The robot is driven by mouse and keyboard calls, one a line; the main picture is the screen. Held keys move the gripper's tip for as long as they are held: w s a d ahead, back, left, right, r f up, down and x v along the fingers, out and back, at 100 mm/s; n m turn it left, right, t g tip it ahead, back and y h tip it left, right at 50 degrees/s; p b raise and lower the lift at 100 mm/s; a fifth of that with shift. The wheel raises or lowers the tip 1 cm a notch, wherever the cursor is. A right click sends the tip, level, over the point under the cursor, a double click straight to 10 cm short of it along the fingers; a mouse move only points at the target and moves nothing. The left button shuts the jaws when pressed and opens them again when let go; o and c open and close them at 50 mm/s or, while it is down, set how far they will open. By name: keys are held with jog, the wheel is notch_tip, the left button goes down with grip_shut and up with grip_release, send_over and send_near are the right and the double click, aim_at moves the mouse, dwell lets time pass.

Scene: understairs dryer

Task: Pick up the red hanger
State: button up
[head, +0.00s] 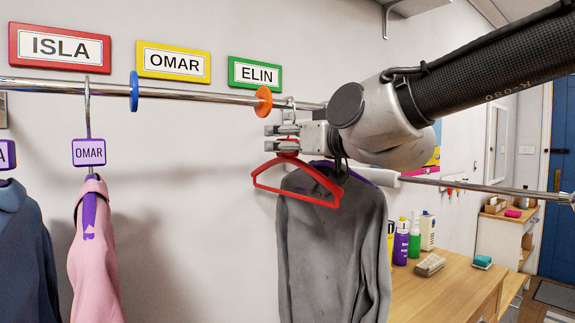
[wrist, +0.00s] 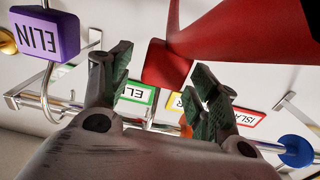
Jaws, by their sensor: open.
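The red hanger (head: 296,188) hangs in front of a grey hooded garment (head: 330,245), below the rail. In the wrist view its red neck block (wrist: 168,64) and a broad red arm (wrist: 225,35) show close up. My gripper (head: 276,138) is at the top of the hanger, just under the rail. In the wrist view its two dark fingers are apart (wrist: 160,95), with the block in the gap, nearer the left finger. I cannot tell whether they touch. The hanger's hook is mostly hidden by my gripper.
The metal rail (head: 185,90) carries a blue ring (head: 134,92) and an orange ring (head: 263,101). A pink garment (head: 93,250) with an OMAR tag (head: 88,152) hangs left, beside a blue one (head: 25,250). In the wrist view, a purple ELIN tag (wrist: 45,35) is close left. Bottles stand on a counter (head: 440,290).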

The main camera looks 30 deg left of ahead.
grip_shut()
jog(key=shift+r, duration=0.1)
